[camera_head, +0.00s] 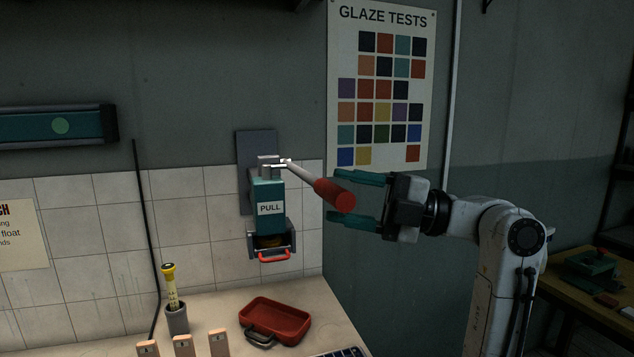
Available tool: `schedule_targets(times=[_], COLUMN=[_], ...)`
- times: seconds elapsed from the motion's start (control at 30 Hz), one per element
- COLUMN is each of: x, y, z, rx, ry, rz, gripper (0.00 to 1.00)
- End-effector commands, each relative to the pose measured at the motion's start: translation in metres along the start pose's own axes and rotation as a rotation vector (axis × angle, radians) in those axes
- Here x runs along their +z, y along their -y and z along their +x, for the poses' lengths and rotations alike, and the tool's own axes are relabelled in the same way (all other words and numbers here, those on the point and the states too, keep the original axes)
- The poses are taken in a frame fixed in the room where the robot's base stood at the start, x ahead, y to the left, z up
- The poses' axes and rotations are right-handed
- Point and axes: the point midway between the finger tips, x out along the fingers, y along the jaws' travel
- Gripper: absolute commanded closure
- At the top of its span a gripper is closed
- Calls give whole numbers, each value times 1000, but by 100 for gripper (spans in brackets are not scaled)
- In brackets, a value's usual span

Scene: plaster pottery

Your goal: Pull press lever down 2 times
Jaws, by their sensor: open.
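The press (268,193) is a teal wall-mounted body with a "PULL" label, on a grey back plate. Its lever (308,177) is a pale metal rod that sticks out to the right and toward me, ending in a red grip (334,196). The lever slopes slightly downward in the picture. My gripper (346,196) comes in from the right with two teal fingers spread, one above and one below the level of the red grip. The fingertips are close to the grip; I cannot tell whether they touch it.
Below the press is a small tray with a red handle (274,255). The bench (250,345) holds a red tray (283,316), a grey cup with a yellow-topped tool (172,290) and several small tan blocks (183,346). A glaze chart (380,90) hangs behind. Another table (600,310) stands at right.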

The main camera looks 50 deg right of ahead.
Motion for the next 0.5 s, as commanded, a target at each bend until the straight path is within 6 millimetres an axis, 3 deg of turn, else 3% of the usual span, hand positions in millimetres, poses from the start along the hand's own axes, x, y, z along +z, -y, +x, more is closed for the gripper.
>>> schedule_targets(times=[0.2,0.5], x=[0,0], y=[-2,0], z=[33,46], rx=[0,-1], ry=[-2,1], rz=[1,1], gripper=[43,43])
